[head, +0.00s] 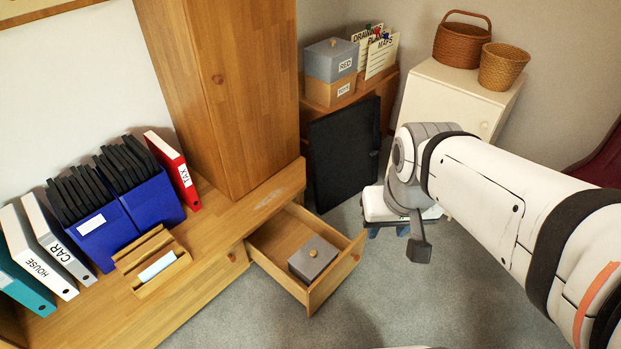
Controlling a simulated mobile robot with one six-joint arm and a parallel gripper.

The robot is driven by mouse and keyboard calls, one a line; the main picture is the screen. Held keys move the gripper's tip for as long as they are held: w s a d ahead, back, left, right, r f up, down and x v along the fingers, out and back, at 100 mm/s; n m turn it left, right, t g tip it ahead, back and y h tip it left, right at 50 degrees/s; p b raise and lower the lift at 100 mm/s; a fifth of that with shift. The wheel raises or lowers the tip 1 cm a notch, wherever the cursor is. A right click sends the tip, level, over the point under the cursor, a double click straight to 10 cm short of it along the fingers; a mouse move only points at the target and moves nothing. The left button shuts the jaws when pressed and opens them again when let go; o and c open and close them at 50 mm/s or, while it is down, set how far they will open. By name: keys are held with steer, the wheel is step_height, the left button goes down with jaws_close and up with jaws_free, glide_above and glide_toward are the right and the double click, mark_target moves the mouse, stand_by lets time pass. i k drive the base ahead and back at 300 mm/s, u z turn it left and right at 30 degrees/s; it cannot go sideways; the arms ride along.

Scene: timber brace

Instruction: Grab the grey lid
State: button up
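A second grey piece with a knob, labelled RED (331,62), sits on a wooden box on the shelf at the back. I cannot tell from this view whether either is a separate lid or a whole box. My gripper (419,243) hangs to the right of the drawer, apart from both grey pieces. Only one dark finger shows clearly, so its opening cannot be seen.
Blue file boxes (106,239), several binders and a small wooden tray (151,262) stand on the low cabinet. A tall wooden cupboard (236,110) rises behind the drawer. A black panel (344,152) leans at the back. Wicker baskets (461,42) top a white cabinet. Grey carpet is clear in front of the drawer.

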mark_target(310, 259)
steer(key=z, duration=0.05)
steer(key=i, duration=0.75)
steer(key=u, duration=1.75)
